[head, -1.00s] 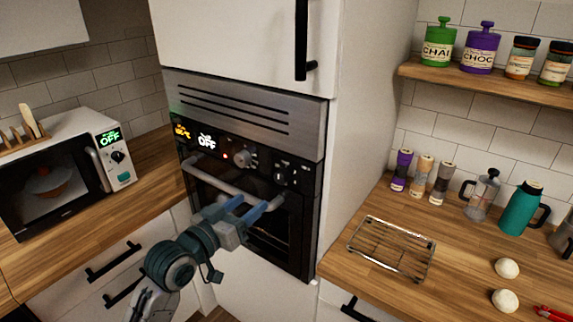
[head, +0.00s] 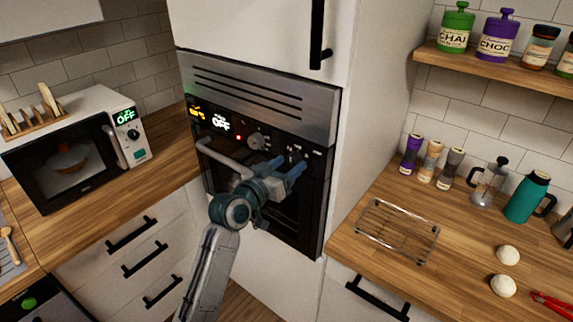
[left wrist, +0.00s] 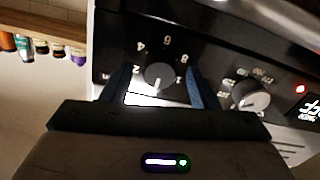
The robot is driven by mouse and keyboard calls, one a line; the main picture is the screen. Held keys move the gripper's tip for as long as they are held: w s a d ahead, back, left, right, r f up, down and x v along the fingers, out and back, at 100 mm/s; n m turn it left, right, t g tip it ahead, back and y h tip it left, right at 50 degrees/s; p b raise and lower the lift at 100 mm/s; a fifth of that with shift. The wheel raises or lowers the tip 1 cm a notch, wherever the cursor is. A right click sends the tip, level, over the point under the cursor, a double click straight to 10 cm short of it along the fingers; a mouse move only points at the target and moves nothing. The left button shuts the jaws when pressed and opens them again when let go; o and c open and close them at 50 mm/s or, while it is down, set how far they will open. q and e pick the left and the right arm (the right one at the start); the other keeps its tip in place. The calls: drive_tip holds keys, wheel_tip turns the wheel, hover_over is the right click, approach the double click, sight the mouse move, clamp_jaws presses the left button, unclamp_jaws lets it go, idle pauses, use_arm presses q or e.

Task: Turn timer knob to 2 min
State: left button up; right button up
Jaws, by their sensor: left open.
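The timer knob (left wrist: 159,77) is a round dark dial with a light mark and several numerals around it on the oven's black control panel (left wrist: 225,62). It shows in the left wrist view, which looks upside down. My left gripper (left wrist: 156,70) is open, with one blue finger on each side of the knob. I cannot tell whether the fingers touch it. In the head view my left gripper (head: 287,170) is in front of the right part of the panel and hides the timer knob. My right gripper is not in view.
A second knob (left wrist: 250,96) sits beside the timer knob, near a red light. The oven handle (head: 222,158) runs below the panel. A microwave (head: 75,150) stands on the left counter. A wire rack (head: 397,232) and several jars are on the right counter.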

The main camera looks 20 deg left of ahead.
use_arm(q)
drive_tip(key=c, duration=1)
drive_tip(key=m+b, duration=0.2)
drive_tip(key=b, duration=0.1)
drive_tip(key=shift+f, duration=0.2)
drive_tip(key=m+b, duration=0.2)
drive_tip(key=shift+m, duration=0.4)
drive_tip(key=m+b, duration=0.3)
drive_tip(key=shift+m, duration=0.3)
drive_tip(key=shift+a+r+m+b, duration=0.1)
drive_tip(key=shift+r+m+b, duration=0.1)
drive_tip(key=shift+m+b, duration=1.15)
drive_tip(key=shift+m, duration=0.45)
